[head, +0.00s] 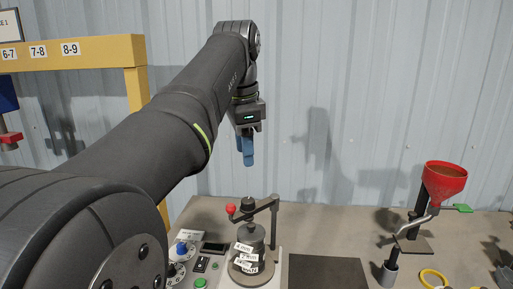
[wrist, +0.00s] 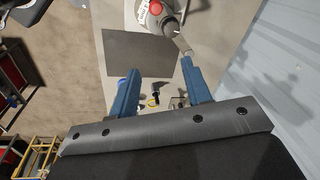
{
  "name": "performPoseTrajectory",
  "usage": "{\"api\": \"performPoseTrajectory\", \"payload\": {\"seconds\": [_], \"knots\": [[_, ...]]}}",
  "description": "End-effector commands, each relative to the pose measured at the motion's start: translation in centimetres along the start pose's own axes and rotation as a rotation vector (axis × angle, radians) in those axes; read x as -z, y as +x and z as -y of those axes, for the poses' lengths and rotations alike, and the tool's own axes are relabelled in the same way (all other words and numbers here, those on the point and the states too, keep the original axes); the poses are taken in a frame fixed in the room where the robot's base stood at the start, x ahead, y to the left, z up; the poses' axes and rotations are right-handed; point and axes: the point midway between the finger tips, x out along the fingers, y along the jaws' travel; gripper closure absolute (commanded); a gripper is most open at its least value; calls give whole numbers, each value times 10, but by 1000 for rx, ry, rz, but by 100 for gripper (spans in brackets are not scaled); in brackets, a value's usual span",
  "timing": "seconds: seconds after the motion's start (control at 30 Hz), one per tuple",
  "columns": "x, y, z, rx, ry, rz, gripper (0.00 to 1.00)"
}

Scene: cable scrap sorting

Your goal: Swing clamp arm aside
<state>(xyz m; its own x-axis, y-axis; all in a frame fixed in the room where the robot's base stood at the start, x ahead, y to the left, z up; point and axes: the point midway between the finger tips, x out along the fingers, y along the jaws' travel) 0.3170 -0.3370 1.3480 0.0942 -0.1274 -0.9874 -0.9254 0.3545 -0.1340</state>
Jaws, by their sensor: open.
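The clamp arm (head: 256,208) is a dark bar with a red ball knob (head: 231,209) at its left end, joined to an upright post (head: 275,227) on the right. It lies across the top of a grey cylinder (head: 249,240) bearing several white labels. In the wrist view the red knob (wrist: 157,4) and part of the fixture show at the top edge, partly cut off. My gripper (head: 246,160) hangs above and behind the fixture, apart from it. In the wrist view its blue fingers (wrist: 160,67) are spread with nothing held between them.
The fixture base has a green button (head: 200,283) and dials at left. A dark mat (head: 329,272) lies to its right. Farther right stand a red funnel (head: 444,181) on a stand and a yellow ring (head: 432,278). A corrugated wall (head: 380,90) closes the back.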

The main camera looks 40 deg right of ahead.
Motion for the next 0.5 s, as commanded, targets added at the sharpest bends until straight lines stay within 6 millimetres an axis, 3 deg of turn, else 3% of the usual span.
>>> {"api": "performPoseTrajectory", "payload": {"seconds": [0.5], "knots": [[26,2,-17,58,612,153,55]]}}
